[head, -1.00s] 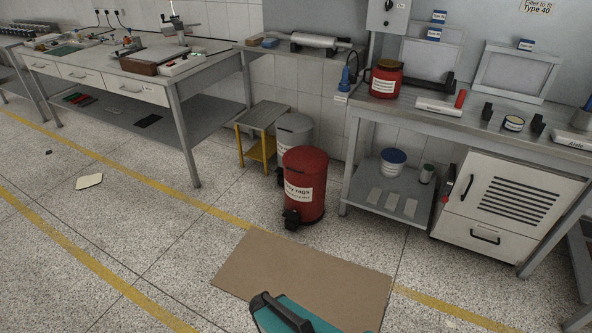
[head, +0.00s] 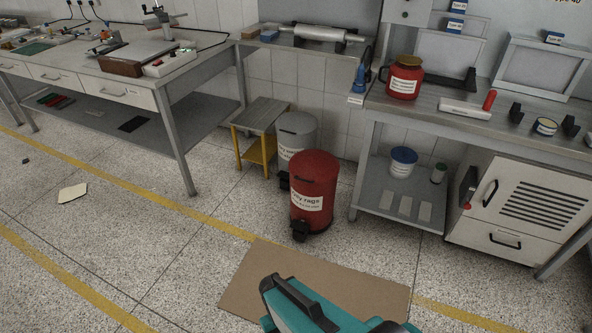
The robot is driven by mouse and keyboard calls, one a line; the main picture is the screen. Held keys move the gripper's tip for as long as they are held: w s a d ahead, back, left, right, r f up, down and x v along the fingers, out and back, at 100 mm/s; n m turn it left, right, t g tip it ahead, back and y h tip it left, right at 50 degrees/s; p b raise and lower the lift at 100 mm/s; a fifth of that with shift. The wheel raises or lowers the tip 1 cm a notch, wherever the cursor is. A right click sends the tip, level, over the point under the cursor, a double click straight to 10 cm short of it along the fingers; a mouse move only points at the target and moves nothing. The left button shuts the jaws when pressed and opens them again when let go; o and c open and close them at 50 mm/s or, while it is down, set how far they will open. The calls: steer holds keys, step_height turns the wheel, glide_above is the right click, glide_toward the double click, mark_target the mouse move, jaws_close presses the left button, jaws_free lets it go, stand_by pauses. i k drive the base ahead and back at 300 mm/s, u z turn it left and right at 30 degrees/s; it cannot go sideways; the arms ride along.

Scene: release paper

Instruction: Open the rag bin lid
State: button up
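The red rag bin (head: 312,203) stands upright on the floor in the middle of the head view. It has a white label that reads in part "rags" and a black pedal (head: 299,230) at its front foot. Its domed red lid (head: 314,165) is shut, with a dark slot or handle on its front. A teal and black part of my own body shows at the bottom edge, apart from the bin. My gripper's fingers are not seen.
A grey pedal bin (head: 296,137) and a yellow-legged step stool (head: 258,135) stand behind the rag bin. Workbenches flank it, the right one with a lower shelf (head: 385,195) and a white cabinet (head: 515,200). A cardboard sheet (head: 250,285) lies on open floor in front.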

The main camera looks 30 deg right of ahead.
mark_target(308, 165)
steer(key=i, duration=1.1)
steer(key=u, duration=0.2)
